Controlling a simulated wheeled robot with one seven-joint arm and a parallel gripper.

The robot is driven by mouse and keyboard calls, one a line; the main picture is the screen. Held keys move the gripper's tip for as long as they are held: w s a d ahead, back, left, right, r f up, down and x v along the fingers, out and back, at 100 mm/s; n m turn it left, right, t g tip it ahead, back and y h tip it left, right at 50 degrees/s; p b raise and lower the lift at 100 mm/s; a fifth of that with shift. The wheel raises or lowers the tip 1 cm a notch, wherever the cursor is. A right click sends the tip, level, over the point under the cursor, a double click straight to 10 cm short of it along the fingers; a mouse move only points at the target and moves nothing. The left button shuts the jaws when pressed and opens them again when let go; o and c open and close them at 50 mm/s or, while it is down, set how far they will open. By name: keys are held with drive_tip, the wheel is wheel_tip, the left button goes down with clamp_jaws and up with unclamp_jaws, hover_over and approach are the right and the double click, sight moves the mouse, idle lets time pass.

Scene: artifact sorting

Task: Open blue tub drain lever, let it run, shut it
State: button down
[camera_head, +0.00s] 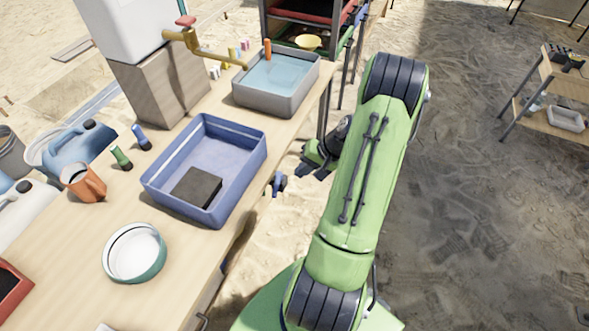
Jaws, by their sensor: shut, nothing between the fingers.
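The blue tub (255,160) stands on the wooden table, with a dark block (197,187) lying inside at its near end. No water shows clearly in it. A small blue drain lever (278,184) sticks out past the table edge, to the right of the tub. My gripper (303,170), at the end of the green arm, is just above and to the right of the lever. Its dark fingers look shut and empty. A small gap seems to separate them from the lever, though contact is hard to judge. The upper arm hides part of the wrist.
A grey tub (296,104) of water stands behind, under a brass tap (200,45) on a white tank.

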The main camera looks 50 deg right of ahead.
sight(278, 186)
drive_tip(key=b+x, duration=0.2)
drive_tip(key=x, duration=0.9)
drive_tip(key=shift+w+f+b, duration=0.1)
drive_tip(key=shift+f+b, duration=0.1)
drive_tip(key=shift+b, duration=0.2)
drive_tip(key=shift+w+a, duration=0.55)
drive_tip(key=shift+a, duration=0.1)
drive_tip(key=shift+s+d, duration=0.1)
